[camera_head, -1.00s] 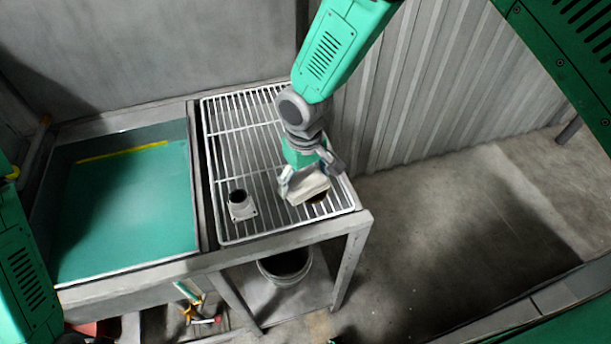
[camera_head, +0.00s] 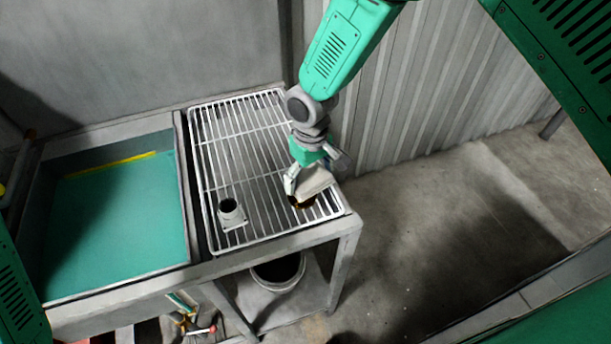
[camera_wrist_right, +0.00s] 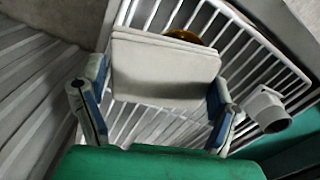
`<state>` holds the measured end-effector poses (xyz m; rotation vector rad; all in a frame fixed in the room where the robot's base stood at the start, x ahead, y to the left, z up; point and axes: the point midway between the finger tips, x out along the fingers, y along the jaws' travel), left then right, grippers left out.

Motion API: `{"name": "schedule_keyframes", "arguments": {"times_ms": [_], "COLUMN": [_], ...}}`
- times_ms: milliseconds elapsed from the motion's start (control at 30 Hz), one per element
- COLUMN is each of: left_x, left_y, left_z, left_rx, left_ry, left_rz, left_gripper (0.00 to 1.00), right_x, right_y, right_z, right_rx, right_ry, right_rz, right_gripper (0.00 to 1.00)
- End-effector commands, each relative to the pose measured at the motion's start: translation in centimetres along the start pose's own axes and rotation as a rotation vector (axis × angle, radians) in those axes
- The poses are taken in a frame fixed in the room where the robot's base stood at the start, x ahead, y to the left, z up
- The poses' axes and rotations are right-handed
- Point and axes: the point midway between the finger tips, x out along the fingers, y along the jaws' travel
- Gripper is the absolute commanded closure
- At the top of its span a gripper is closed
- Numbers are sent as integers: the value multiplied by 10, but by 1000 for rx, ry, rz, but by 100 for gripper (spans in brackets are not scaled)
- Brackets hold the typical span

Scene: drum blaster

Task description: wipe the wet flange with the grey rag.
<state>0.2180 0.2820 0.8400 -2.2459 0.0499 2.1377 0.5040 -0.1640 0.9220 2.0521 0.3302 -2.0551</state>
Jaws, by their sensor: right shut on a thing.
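My right gripper (camera_head: 313,174) is shut on a folded light grey rag (camera_head: 316,182), held above the right part of the wire rack. The rag also shows between the fingers in the right wrist view (camera_wrist_right: 165,72). A brown-amber round thing (camera_head: 302,202) lies at the rack just below the rag, partly covered by it; it also shows past the rag's edge in the wrist view (camera_wrist_right: 186,36). A grey flange with a short upright pipe (camera_head: 232,213) stands on the rack to the left, apart from the rag. I cannot tell which is wet. My left gripper is out of view.
The white wire rack (camera_head: 213,172) lies on a metal frame table. A basin with a green-teal bottom (camera_head: 120,220) adjoins it on the left. A bucket (camera_head: 278,272) stands below the rack. A corrugated wall (camera_head: 430,90) rises behind; the floor at right is clear.

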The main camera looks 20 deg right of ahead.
Motion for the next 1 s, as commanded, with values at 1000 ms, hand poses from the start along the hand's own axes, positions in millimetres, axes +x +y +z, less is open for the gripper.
{"name": "schedule_keyframes", "arguments": {"times_ms": [1000], "left_x": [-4], "left_y": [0], "left_z": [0], "left_rx": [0], "left_ry": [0], "left_rz": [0], "left_gripper": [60], "right_x": [1], "right_y": [-45], "right_z": [0], "right_rx": [0], "right_ry": [-1], "right_rz": [-1], "right_gripper": [40]}}
